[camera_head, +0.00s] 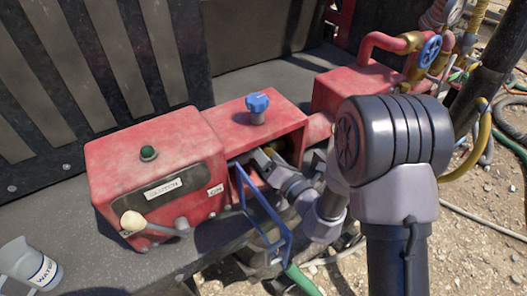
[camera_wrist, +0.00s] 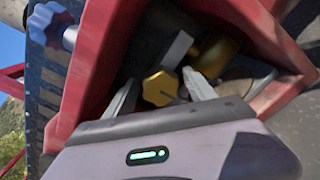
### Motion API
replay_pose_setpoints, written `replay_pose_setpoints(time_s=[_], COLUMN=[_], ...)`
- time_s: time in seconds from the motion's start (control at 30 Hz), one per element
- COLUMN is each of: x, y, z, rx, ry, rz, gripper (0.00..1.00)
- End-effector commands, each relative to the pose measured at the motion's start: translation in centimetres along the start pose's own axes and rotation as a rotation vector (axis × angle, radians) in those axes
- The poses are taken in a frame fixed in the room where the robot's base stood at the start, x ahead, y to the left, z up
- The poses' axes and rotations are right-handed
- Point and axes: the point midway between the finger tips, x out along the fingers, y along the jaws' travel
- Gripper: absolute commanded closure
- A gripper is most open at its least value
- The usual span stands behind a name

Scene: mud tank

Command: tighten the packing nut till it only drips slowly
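The packing nut (camera_wrist: 160,88) is a brass-yellow hexagonal piece inside the opening of a red housing in the wrist view. My gripper (camera_wrist: 159,78) is open, with one pale finger on each side of the nut. A gap shows between the left finger and the nut; the right finger is closer, and I cannot tell if it touches. A brass cylindrical part (camera_wrist: 216,57) and a grey block lie just behind the nut. In the head view my gripper (camera_head: 268,160) reaches into the red housing (camera_head: 243,130), and the nut is not clearly seen. No dripping water can be made out.
A blue knob (camera_head: 257,103) stands on top of the housing. A red clutch box (camera_head: 155,150) with a lever adjoins it on the left. A blue bar frame (camera_head: 265,210) stands in front, close to my arm.

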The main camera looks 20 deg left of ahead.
Motion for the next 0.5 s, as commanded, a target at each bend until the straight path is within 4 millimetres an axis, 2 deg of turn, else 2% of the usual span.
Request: replay_pose_setpoints(time_s=[0.27, 0.37, 0.5], x=[-0.5, -2.0, -5.9], y=[-0.1, -0.2, -0.3], z=[0.0, -0.1, -0.1], rx=[0.0, 0.001, 0.002], ry=[0.001, 0.001, -0.002], rz=[-0.001, -0.004, -0.006], gripper=[0.36, 0.36, 0.36])
